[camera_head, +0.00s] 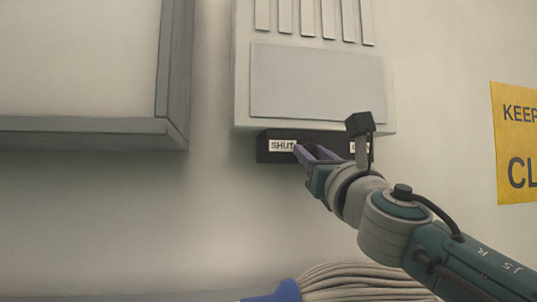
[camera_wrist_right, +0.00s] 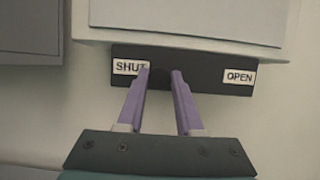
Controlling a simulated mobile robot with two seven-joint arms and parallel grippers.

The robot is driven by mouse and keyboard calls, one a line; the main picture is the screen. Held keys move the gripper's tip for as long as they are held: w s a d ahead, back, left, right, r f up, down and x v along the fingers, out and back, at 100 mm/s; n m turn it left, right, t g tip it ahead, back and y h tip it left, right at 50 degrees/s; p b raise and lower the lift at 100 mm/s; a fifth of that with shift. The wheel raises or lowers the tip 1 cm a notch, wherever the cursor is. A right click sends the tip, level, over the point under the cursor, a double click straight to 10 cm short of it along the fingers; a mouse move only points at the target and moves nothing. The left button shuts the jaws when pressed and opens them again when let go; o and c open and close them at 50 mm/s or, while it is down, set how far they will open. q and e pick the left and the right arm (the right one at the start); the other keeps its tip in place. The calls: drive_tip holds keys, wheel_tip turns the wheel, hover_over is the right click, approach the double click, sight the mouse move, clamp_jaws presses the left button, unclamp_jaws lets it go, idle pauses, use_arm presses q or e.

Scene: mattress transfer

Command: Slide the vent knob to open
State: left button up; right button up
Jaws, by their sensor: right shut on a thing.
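The pale vent (camera_head: 318,85) is on the wall, with a black strip (camera_head: 264,156) along its lower edge. The strip also shows in the right wrist view (camera_wrist_right: 208,74), with a SHUT label (camera_wrist_right: 126,67) at its left and an OPEN label (camera_wrist_right: 239,77) at its right. My right gripper (camera_head: 307,150) has its purple fingers at the strip, just right of the SHUT label. In the right wrist view the fingers (camera_wrist_right: 160,76) are shut on the dark vent knob, which barely stands out from the strip. My left gripper is out of view.
A grey-framed panel (camera_head: 85,125) hangs on the wall to the left. A yellow sign (camera_head: 515,145) is on the wall at right. Pale strands with a blue end (camera_head: 285,291) lie below. The wall beneath the strip is clear.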

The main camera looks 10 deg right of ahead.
clamp_jaws()
idle(0.9)
